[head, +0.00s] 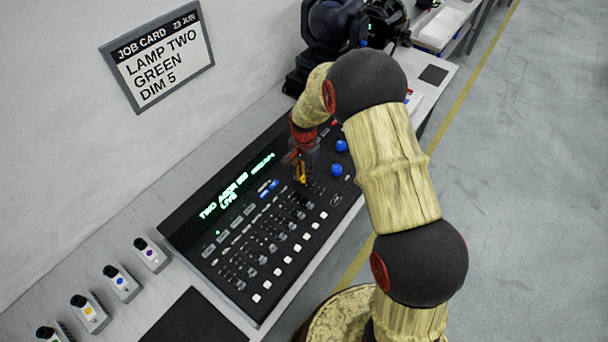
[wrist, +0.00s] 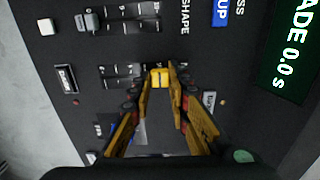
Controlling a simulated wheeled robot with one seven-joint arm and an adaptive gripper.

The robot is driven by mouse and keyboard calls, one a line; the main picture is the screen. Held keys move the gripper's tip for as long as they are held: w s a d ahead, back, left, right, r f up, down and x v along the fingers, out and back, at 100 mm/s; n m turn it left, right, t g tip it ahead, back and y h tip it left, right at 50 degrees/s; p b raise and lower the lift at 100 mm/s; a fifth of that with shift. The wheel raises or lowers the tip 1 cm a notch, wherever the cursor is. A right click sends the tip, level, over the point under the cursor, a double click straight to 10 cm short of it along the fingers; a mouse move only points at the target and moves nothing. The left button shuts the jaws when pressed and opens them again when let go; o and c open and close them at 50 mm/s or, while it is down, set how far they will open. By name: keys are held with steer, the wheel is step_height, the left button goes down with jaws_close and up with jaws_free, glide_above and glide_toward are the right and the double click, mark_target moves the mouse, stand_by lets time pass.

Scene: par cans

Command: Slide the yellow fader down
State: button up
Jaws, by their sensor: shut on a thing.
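The yellow fader (wrist: 160,78) is a small yellow cap on the black lighting console (head: 178,225). In the wrist view it sits between the fingertips of my gripper (wrist: 159,84), which is shut on it. In the head view my gripper (head: 301,172) reaches down to the upper right part of the console, and the fader cap cannot be made out clearly there. A slot with tick marks (wrist: 122,71) lies left of the cap in the wrist view.
Other grey faders (head: 262,260) and white buttons (head: 257,298) fill the console, with blue knobs (head: 336,169) at right. A job card (head: 160,58) hangs on the wall. Small coloured-dot units (head: 121,282) stand at left.

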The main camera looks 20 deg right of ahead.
mark_target(323, 192)
jaws_close()
steer(key=s+d, duration=0.1)
steer(key=s, duration=0.1)
steer(key=s+d+p, duration=0.1)
steer(key=s+d, duration=0.2)
steer(key=s, duration=0.1)
steer(key=shift+s+d+r, duration=0.1)
steer(key=shift+s+d, duration=0.15)
steer(key=shift+d, duration=0.1)
steer(key=shift+s+d, duration=0.1)
steer(key=shift+s, duration=0.05)
steer(key=o, duration=0.7)
jaws_free()
steer(key=shift+o, duration=0.4)
step_height(323, 192, up, 12)
